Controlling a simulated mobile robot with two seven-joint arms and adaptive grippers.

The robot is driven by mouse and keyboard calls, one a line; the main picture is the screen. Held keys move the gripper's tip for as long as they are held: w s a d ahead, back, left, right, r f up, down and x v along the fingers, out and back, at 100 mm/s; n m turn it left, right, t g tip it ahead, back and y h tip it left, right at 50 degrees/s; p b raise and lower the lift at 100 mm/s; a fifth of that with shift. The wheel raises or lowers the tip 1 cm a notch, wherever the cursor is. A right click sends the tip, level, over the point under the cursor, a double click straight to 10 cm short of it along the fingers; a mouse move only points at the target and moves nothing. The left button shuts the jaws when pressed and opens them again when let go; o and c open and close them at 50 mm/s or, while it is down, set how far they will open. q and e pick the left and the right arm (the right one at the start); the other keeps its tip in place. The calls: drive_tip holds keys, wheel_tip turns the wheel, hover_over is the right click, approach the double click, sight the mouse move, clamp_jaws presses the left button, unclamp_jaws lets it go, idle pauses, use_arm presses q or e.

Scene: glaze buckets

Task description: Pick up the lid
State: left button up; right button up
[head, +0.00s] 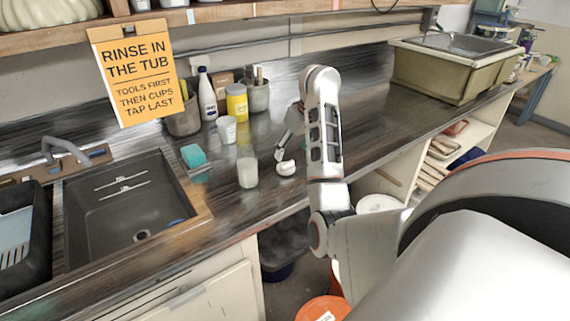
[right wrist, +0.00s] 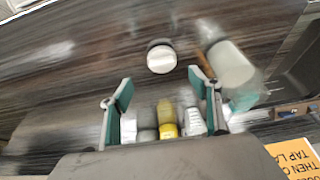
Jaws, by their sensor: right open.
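The lid (head: 286,168) is a small white round piece lying on the dark counter, to the right of a pale translucent jar (head: 247,172). In the right wrist view the lid (right wrist: 161,58) shows as a white disc with a dark edge, beyond the fingertips and roughly centred between them. My right gripper (head: 283,147) is above the counter close to the lid, partly hidden by its own arm in the head view. In the right wrist view its two teal-padded fingers (right wrist: 160,85) are spread wide, with nothing held between them. My left gripper is not in view.
A teal sponge (head: 193,156), white cup (head: 227,130), yellow jar (head: 237,103) and white bottle (head: 207,95) stand left of and behind the lid. A dark sink (head: 125,205) is at left, a large tub (head: 450,70) at back right. The counter right of the lid is clear.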

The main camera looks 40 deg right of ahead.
sight(288, 163)
drive_tip(key=shift+s+a+x, duration=0.1)
drive_tip(key=shift+a+x, duration=0.05)
drive_tip(key=shift+x, duration=1.7)
drive_tip(key=shift+s+a+x, duration=0.15)
drive_tip(key=shift+a+x, duration=0.05)
drive_tip(key=shift+x, duration=1.65)
drive_tip(key=shift+f, duration=0.1)
drive_tip(key=c, duration=0.9)
